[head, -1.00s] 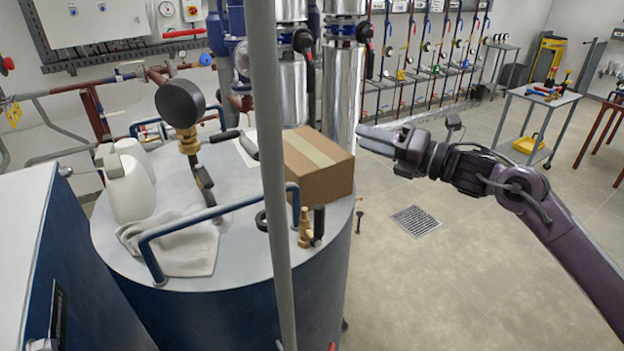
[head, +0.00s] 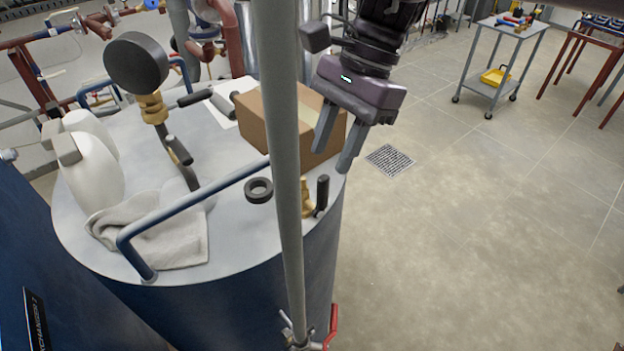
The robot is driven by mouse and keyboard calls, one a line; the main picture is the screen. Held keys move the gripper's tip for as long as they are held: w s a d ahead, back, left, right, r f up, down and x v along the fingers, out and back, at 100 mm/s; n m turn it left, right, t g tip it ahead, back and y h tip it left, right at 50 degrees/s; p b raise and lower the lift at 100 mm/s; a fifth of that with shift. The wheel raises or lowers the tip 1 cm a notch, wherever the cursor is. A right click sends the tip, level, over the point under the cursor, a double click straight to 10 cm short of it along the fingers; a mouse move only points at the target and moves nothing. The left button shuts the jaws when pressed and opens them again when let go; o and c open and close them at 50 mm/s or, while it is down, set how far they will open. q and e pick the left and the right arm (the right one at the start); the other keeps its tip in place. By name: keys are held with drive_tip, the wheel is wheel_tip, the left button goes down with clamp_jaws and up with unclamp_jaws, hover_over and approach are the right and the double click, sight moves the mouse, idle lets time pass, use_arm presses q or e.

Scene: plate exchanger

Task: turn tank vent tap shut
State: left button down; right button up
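A small brass tap (head: 306,196) stands on the tank top near its right front edge, partly hidden by a grey vertical pipe. Its black lever (head: 322,194) points upward. I take this to be the vent tap; no label on it is readable. My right gripper (head: 333,158) points down above and slightly right of the tap, in front of the cardboard box. Its two fingers are apart with nothing between them. It appears clear of the lever. The blue tank (head: 245,215) has a grey top. My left gripper is not in view.
The grey pipe (head: 283,150) stands in front of the tap. A cardboard box (head: 262,122) sits behind it. A blue rail (head: 195,197), black ring (head: 259,189), gauge (head: 137,63), cloth (head: 165,240) and white bottle (head: 95,170) are left of it.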

sight(324, 177)
drive_tip(key=shift+s+f, duration=0.15)
drive_tip(key=shift+f, duration=0.25)
drive_tip(key=p+x, duration=0.2)
drive_tip(key=x, duration=0.4)
drive_tip(key=shift+a+f, duration=0.15)
drive_tip(key=shift+f, duration=0.15)
drive_tip(key=shift+s, duration=0.1)
clamp_jaws()
